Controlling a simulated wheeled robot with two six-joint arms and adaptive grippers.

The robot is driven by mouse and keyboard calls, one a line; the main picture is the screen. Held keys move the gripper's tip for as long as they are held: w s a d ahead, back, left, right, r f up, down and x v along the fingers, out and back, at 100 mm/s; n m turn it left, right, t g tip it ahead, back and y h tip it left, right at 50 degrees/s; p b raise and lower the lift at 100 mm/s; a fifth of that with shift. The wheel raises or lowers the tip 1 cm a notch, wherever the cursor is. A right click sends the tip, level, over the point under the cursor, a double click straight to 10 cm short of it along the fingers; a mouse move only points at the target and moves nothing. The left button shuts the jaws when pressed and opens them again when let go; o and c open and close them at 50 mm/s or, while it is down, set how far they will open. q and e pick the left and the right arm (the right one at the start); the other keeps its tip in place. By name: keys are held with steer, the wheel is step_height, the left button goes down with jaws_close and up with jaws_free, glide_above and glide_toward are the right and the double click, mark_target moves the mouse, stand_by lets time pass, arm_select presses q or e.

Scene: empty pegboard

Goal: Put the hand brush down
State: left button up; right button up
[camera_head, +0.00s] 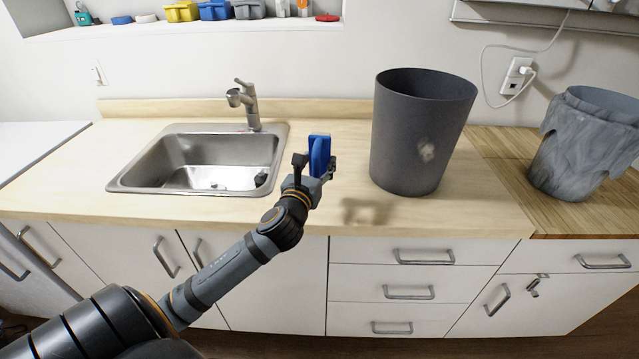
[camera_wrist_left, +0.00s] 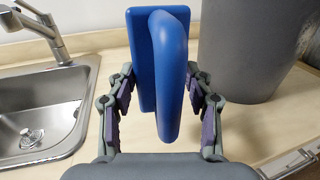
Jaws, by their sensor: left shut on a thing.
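The blue hand brush (camera_head: 319,155) is held up in my left gripper (camera_head: 316,170), above the wooden counter between the sink and the dark bin. In the left wrist view, the brush (camera_wrist_left: 168,65) shows its flat blue back and curved handle between the two fingers of the gripper (camera_wrist_left: 160,115). The finger pads stand at either side of the handle, and the exact contact is hard to see. A shadow of gripper and brush falls on the counter (camera_head: 345,215) to the right, so they are clear of the surface. My right gripper is not in view.
The sink (camera_head: 135,185) with its faucet (camera_head: 244,100) is on the left. A dark grey bin (camera_head: 415,130) stands to the right, and a bin with a grey liner (camera_head: 585,140) farther right. Several items line the shelf (camera_head: 160,25) above. The counter front between sink and bin is clear.

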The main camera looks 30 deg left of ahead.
arm_select(q)
steer(key=w+f, duration=0.1)
steer(key=w+a+f, duration=0.1)
steer(key=f, duration=0.1)
steer(key=w+a+f, duration=0.1)
steer(key=w+f, duration=0.1)
steer(key=shift+a+b, duration=0.15)
steer(key=shift+b, duration=0.2)
steer(key=shift+w+a+f, duration=0.15)
steer(key=shift+w+f, duration=0.1)
steer(key=shift+f, duration=0.05)
steer(key=f, duration=0.3)
steer(key=shift+w+a+f+b, duration=0.1)
steer(key=shift+w+f+b, duration=0.1)
steer(key=shift+f+b, duration=0.2)
steer(key=o, duration=1)
steer(key=shift+f, duration=0.1)
